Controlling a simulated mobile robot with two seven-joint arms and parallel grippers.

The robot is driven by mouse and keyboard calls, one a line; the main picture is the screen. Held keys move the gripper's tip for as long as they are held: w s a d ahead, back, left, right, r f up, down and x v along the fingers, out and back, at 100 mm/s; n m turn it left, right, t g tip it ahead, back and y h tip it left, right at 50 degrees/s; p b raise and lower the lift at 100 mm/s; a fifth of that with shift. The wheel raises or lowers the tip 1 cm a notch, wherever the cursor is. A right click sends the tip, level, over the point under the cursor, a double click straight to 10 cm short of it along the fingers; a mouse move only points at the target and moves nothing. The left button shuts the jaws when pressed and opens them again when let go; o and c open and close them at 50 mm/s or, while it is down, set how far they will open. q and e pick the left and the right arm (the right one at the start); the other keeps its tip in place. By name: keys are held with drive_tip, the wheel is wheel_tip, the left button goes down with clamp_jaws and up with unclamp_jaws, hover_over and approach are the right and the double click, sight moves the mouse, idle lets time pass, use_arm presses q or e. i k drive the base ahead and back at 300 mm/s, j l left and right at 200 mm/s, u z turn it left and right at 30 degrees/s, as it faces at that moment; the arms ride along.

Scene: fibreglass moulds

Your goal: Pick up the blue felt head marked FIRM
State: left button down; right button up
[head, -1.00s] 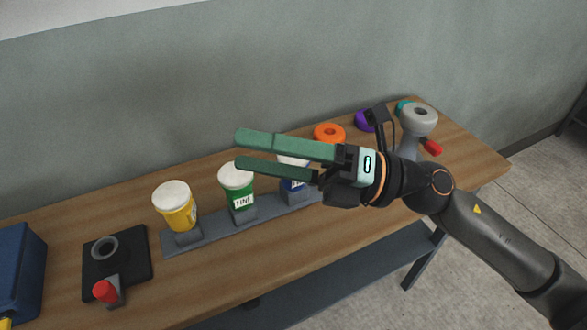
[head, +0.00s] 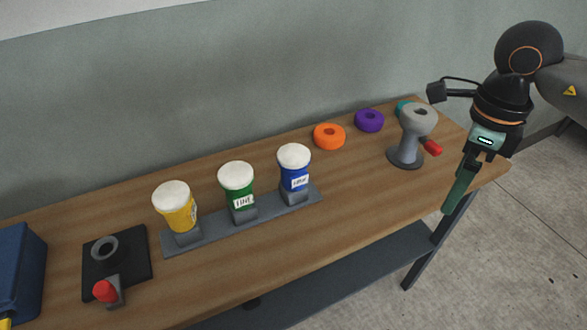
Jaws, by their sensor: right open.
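The blue felt head (head: 294,170) has a white felt top and a white label too blurred to read surely. It stands upright at the right end of a grey rack (head: 218,233). A green felt head (head: 239,190) is in the middle and a yellow felt head (head: 176,206) at the left, both also white-topped. My right gripper (head: 453,203) is open and empty, its green fingers pointing down by the table's front right edge, well right of the blue head. Its fingers overlap one another in this view. My left gripper is out of view.
A grey stand with a red knob (head: 407,152) is between the rack and my right gripper. Orange (head: 329,136), purple (head: 369,120) and teal rings (head: 402,107) lie behind. A black plate (head: 130,262) and blue box (head: 22,270) are at left.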

sight(292, 159)
drive_tip(key=k+j+u, duration=0.15)
drive_tip(key=j+u, duration=0.2)
drive_tip(key=k+j+u, duration=0.1)
drive_tip(key=j+u, duration=0.25)
